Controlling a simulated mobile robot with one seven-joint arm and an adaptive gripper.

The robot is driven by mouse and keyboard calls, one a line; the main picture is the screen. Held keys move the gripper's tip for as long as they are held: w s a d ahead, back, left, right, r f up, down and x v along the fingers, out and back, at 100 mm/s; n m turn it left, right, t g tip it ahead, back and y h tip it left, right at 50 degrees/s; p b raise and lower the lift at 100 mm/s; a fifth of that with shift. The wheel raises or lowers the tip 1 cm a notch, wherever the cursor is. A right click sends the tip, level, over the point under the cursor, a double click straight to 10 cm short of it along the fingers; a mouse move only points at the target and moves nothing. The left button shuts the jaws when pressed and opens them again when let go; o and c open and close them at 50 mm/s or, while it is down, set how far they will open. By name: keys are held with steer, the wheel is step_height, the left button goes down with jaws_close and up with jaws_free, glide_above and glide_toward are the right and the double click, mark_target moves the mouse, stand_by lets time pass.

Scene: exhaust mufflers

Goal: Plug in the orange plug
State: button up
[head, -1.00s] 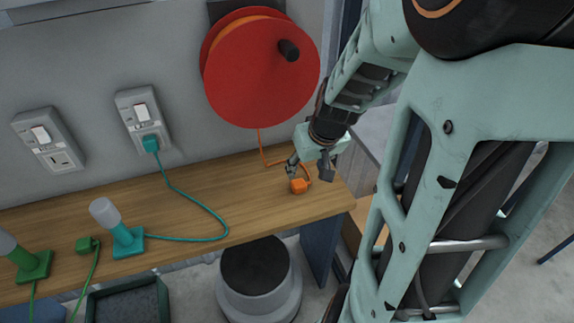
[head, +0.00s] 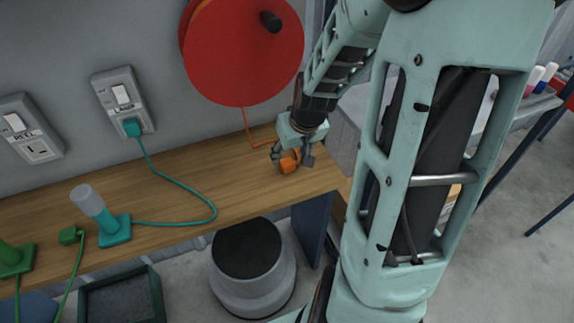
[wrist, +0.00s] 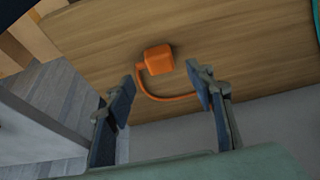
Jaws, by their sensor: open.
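The orange plug (head: 288,162) lies on the wooden shelf near its right end, with its orange cord running back to the red reel (head: 243,52) on the wall. In the wrist view the plug (wrist: 159,59) sits just beyond and between the fingertips, its cord curving through the space between them. My gripper (head: 283,157) is open above the shelf at the plug and hides part of it; in the wrist view its two fingers (wrist: 163,92) stand apart and hold nothing. A free wall socket (head: 39,150) is at the far left, with a white switch above it.
A second wall socket (head: 123,97) holds a teal plug (head: 132,127). Its cord crosses the shelf to a teal lamp (head: 113,232). A green plug (head: 71,235) and green lamp (head: 14,258) stand at the left. The shelf's middle back is clear.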

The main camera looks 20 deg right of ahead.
mark_target(288, 162)
steer(key=b+x, duration=0.1)
steer(key=x, duration=0.3)
steer(key=shift+s+a+f+b, duration=0.1)
steer(key=shift+s+f+b, duration=0.1)
steer(key=shift+b, duration=0.15)
steer(key=shift+w+f, duration=0.2)
steer(key=shift+f, duration=0.15)
steer(key=shift+c, duration=0.3)
steer(key=c, duration=1.1)
steer(key=shift+r, duration=0.15)
